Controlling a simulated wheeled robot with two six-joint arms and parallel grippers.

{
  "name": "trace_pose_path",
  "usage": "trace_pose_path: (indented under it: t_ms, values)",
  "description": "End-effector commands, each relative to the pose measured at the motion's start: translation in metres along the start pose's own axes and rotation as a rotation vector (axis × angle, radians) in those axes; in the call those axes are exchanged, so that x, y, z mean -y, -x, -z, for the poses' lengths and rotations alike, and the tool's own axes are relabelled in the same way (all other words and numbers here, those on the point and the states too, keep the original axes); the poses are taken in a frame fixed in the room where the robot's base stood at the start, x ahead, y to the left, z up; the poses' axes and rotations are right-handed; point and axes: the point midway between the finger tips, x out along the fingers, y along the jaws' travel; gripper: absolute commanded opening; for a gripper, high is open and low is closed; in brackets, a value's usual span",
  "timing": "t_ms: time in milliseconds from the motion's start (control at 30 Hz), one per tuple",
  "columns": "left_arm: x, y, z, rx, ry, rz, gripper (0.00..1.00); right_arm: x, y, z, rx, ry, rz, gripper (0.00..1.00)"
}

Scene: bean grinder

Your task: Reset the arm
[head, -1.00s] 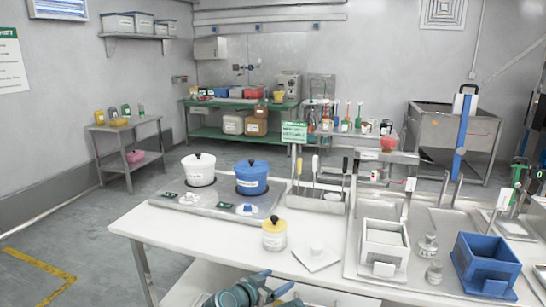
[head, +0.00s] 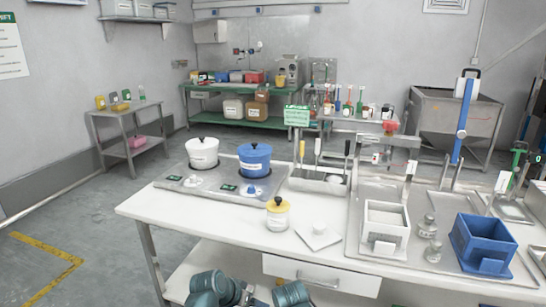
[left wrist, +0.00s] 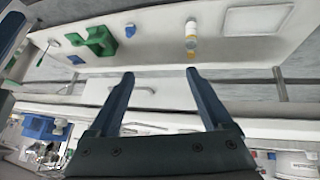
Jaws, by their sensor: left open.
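My left gripper (left wrist: 161,75) is open and empty in the left wrist view, its two dark blue fingers wide apart. That view is upside down. The fingers are in front of the table's front side, near a drawer handle (left wrist: 140,91). In the head view, teal joints of my own arms (head: 207,288) show at the bottom edge, in front of the white table (head: 160,212). Neither gripper's fingertips can be made out there. My right gripper is not in view.
On the table stand a white pot (head: 202,153), a blue pot (head: 255,160), a yellow-lidded jar (head: 278,214), a white box (head: 386,226) and a blue bin (head: 483,243). The lower shelf (left wrist: 152,53) holds a green object (left wrist: 98,40) and a bottle (left wrist: 191,45). Floor is clear at left.

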Motion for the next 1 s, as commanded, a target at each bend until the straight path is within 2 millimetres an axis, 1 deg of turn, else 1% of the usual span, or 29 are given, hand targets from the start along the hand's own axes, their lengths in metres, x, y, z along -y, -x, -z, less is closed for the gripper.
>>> trace_pose_path:
  t_ms: [100,267,400,467,600,767,1000]
  values:
    - [0.019,0.004,-0.029,0.128,0.085,0.056,0.83,0.000,0.000,0.000,0.000,0.000,0.000,0.50]
    - [0.043,0.016,-0.068,0.295,0.217,0.155,0.83,0.000,0.000,0.000,0.000,0.000,0.000,0.50]
    - [0.063,0.033,-0.100,0.425,0.338,0.264,0.83,0.000,0.000,0.000,0.000,0.000,0.000,0.50]
    - [0.072,0.042,-0.112,0.476,0.393,0.316,0.83,0.000,0.000,0.000,0.000,0.000,0.000,0.50]
    - [0.043,0.036,-0.113,0.512,0.325,0.308,0.83,0.000,0.000,0.000,0.000,0.000,0.000,0.50]
    - [0.013,0.031,-0.115,0.552,0.245,0.300,0.83,0.000,0.000,0.000,0.000,0.000,0.000,0.50]
    - [-0.033,0.027,-0.122,0.615,0.118,0.294,0.83,0.000,0.000,0.000,0.000,0.000,0.000,0.50]
